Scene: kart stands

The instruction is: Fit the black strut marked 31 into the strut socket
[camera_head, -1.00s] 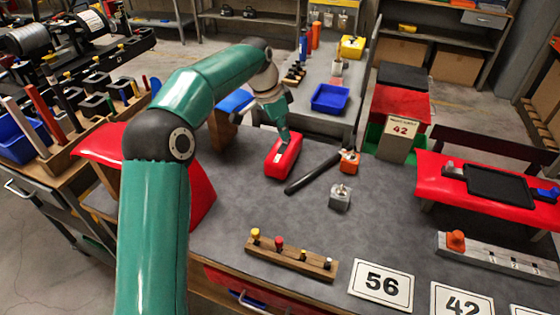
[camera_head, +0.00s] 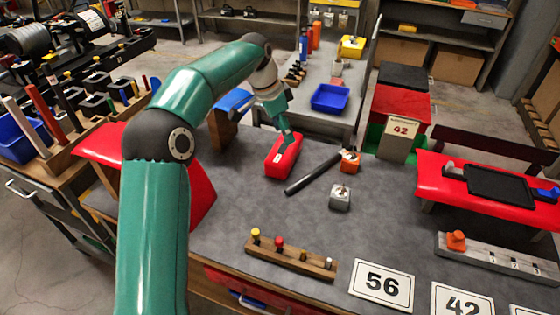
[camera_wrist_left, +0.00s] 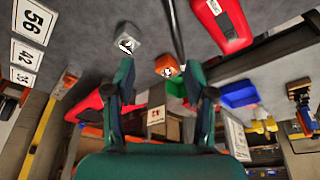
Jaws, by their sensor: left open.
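A black strut (camera_head: 313,174) lies on the grey bench top, its upper end close to an orange block (camera_head: 349,161). No marking on it can be read. The strut also shows in the left wrist view (camera_wrist_left: 176,32), beyond the fingertips. A grey block with a metal fitting (camera_head: 340,198) stands beside it. I cannot tell which block is the strut socket. My left gripper (camera_head: 287,137) is over the far end of a red block (camera_head: 283,158), left of the strut. In the left wrist view its fingers (camera_wrist_left: 165,78) are apart with nothing between them. My right gripper is not in view.
A wooden rack with coloured knobs (camera_head: 291,257) and cards reading 56 (camera_head: 382,286) and 42 (camera_head: 461,301) lie at the near side. A red panel on the right (camera_head: 490,190) holds a black tray.

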